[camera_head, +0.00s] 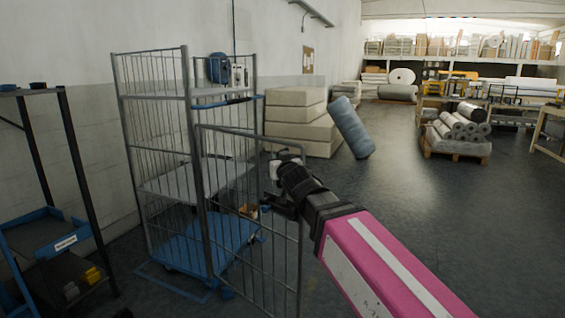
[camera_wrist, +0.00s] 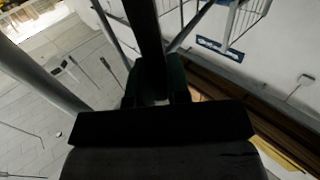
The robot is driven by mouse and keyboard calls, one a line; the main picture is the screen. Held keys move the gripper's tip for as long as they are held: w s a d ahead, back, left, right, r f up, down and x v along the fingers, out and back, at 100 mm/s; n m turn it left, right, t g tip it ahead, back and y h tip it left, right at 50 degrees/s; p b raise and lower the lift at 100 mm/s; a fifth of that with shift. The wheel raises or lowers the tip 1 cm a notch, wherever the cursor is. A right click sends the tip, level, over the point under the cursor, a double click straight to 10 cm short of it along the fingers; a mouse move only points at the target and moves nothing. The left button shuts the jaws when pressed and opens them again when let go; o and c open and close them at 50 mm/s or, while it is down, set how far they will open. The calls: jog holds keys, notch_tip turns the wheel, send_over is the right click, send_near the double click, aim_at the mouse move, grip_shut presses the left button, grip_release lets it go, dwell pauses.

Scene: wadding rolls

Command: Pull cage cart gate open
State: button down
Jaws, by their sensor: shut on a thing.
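The cage cart (camera_head: 150,130) is a grey wire cage with shelves and a blue base (camera_head: 190,243), standing against the left wall. Its gate (camera_head: 236,230), a wire panel in a grey tube frame, stands swung out from the cart toward me, at an angle to the front. My gripper (camera_head: 279,182) is at the upper part of the gate's free right edge, shut on the gate frame. In the wrist view my gripper (camera_wrist: 162,92) is dark and its fingers close on a bar. The exact contact is hard to see there.
A dark rack with blue bins (camera_head: 45,235) stands at the near left. Pale stacked blocks (camera_head: 300,120) and a leaning grey-blue roll (camera_head: 352,128) stand behind the gate. A pallet of grey rolls (camera_head: 458,135) is farther right. The floor in the middle and right is clear.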

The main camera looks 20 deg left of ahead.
jog(key=shift+a, duration=0.15)
jog(key=c, duration=1.1)
grip_release()
